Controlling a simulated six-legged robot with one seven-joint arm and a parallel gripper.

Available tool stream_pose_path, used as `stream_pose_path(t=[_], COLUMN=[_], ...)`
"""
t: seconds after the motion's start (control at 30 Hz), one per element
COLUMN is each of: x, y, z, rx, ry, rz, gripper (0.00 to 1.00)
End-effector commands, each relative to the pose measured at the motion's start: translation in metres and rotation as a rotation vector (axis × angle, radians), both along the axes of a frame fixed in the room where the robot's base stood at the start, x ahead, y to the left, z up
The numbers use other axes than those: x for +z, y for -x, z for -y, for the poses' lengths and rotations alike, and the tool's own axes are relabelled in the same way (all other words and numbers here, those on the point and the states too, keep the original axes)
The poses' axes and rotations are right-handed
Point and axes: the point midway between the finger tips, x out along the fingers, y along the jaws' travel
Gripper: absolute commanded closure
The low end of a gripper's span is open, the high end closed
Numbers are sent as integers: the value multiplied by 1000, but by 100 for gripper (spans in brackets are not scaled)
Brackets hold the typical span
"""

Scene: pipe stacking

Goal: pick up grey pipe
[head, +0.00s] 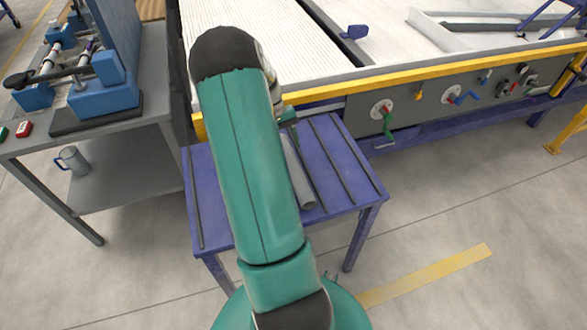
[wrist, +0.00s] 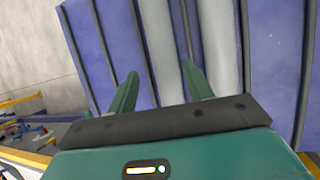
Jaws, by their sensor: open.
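A grey pipe (head: 301,182) lies lengthwise on the blue slatted table (head: 342,170), partly hidden behind my green arm in the head view. The wrist view shows two light grey pipes side by side on the blue surface, a left one (wrist: 163,50) and a right one (wrist: 216,40). My gripper (wrist: 160,84) is open and empty, its two green fingers pointing at the tabletop. The left pipe shows between the fingers; the right pipe runs behind the right finger. How high the fingers are above the pipes, I cannot tell. In the head view my arm mostly hides the gripper.
Dark strips run along the blue table. A grey workbench (head: 125,155) with blue devices and a mug (head: 73,160) stands at the left. A large machine with a yellow edge rail (head: 420,72) and a control panel (head: 440,103) stands behind.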

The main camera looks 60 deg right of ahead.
Motion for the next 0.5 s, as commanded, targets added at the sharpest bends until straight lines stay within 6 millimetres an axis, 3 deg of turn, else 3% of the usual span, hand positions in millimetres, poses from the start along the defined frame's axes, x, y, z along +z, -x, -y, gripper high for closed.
stream_pose_path(t=[0.2, 0.5], x=[-35, -61], y=[13, 25], z=[-7, -12], rx=[-1, -1], ry=[-1, -2], rz=[0, -1], gripper=[49, 49])
